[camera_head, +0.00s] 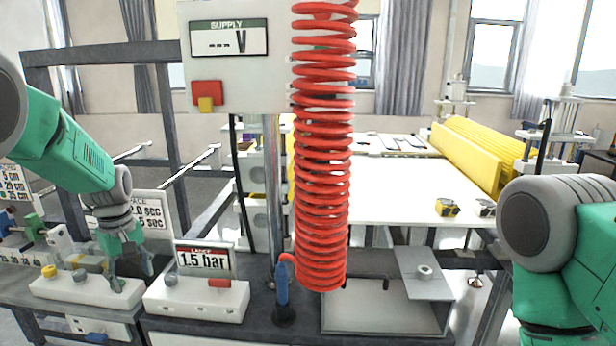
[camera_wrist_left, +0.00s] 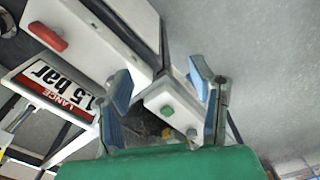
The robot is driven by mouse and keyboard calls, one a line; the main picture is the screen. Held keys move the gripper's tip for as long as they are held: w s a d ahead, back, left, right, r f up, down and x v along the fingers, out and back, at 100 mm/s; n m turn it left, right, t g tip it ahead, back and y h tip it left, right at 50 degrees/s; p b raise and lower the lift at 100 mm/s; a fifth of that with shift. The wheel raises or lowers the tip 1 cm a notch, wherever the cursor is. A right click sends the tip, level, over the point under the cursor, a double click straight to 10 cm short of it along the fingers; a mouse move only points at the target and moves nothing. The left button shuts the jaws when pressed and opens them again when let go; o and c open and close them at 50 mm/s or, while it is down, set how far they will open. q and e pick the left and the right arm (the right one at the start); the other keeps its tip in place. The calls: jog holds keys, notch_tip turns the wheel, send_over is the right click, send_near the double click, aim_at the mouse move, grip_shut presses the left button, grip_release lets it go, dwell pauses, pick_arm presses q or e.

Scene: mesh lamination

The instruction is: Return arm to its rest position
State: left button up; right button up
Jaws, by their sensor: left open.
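My left gripper (camera_head: 131,272) hangs at the lower left in the head view, fingers pointing down above the white control boxes. In the left wrist view its two blue-padded fingers (camera_wrist_left: 163,105) stand apart with nothing between them. I cannot tell whether a finger touches the box. My right arm (camera_head: 560,240) shows at the right edge of the head view, but its gripper is out of view.
A white box with a red switch (camera_head: 219,283) stands beside the left gripper, below a 1.5 bar sign (camera_head: 204,260). A red coiled hose (camera_head: 322,150) hangs in the middle, with a blue-handled lance (camera_head: 281,285) below left. A white table (camera_head: 400,190) lies behind.

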pick_arm(q)
jog(key=s+d+f+m+y+b, duration=0.1)
jog(key=s+d+f+m+b, duration=0.2)
jog(key=s+f, duration=0.9)
jog(key=s+d+f+m+b, duration=0.1)
jog(key=s+f+m+b, duration=0.25)
jog(key=s+f, duration=0.95)
jog(key=s+d+f+m+b, duration=0.2)
jog(key=s+f, duration=0.2)
jog(key=s, duration=0.3)
jog(key=s+d+f+m+h+b, duration=0.1)
jog(key=s+d+f+m+b, duration=0.2)
jog(key=s+f, duration=0.2)
jog(key=s, duration=0.3)
jog(key=shift+s+d+f+t, duration=0.15)
jog(key=shift+s+d+t, duration=0.05)
jog(key=shift+s+t, duration=0.1)
pick_arm(e)
notch_tip(320, 180, down, 11)
jog(key=shift+s+f, duration=0.2)
jog(key=shift+s, duration=0.15)
pick_arm(q)
jog(key=shift+w, duration=0.1)
